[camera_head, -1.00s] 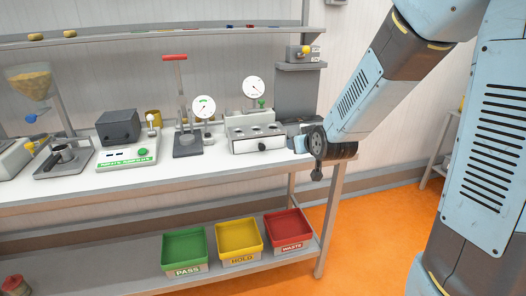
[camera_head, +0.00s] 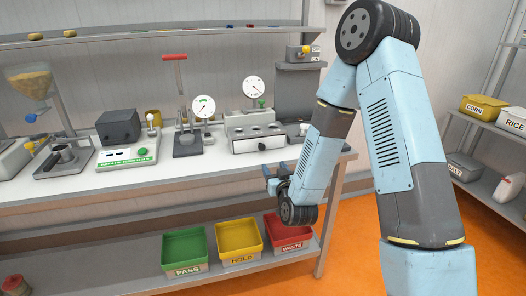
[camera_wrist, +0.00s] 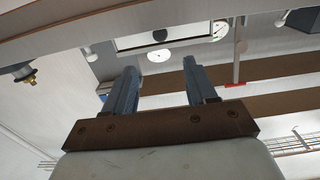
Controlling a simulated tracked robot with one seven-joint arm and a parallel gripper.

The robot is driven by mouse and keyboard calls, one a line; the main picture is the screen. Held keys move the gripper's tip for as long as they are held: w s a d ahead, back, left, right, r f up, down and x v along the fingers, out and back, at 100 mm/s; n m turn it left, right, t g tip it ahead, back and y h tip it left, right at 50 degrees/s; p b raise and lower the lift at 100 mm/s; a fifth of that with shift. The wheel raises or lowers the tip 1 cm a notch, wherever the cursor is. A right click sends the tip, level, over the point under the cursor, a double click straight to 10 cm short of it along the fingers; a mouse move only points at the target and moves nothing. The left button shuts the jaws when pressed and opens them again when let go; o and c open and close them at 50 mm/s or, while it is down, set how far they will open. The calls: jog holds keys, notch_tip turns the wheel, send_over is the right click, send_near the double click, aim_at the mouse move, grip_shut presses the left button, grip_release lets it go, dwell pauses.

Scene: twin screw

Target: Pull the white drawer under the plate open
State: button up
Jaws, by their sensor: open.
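The white drawer (camera_head: 246,145) has a round black knob (camera_head: 262,146) on its front. It sits in a white stand under a plate (camera_head: 252,129) with several round holes, and looks shut. My gripper (camera_head: 272,176) is open and empty, in front of the bench's front edge, lower than the drawer and apart from it. In the wrist view, which looks upside down, the two fingers of my gripper (camera_wrist: 160,70) are spread. Beyond them, near the top, the white drawer front (camera_wrist: 135,42) and its dark knob (camera_wrist: 160,36) show.
Two dial gauges (camera_head: 204,107) and a red-handled press (camera_head: 186,145) stand by the drawer unit. The white bench top (camera_head: 195,169) is clear in front of it. Green, yellow and red bins (camera_head: 239,240) stand on the lower shelf. A side rack (camera_head: 492,172) holds labelled boxes.

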aim_at(263, 148)
jog(key=x, duration=1.3)
jog(key=shift+w+a, duration=0.1)
jog(key=shift+w, duration=0.25)
grip_shut()
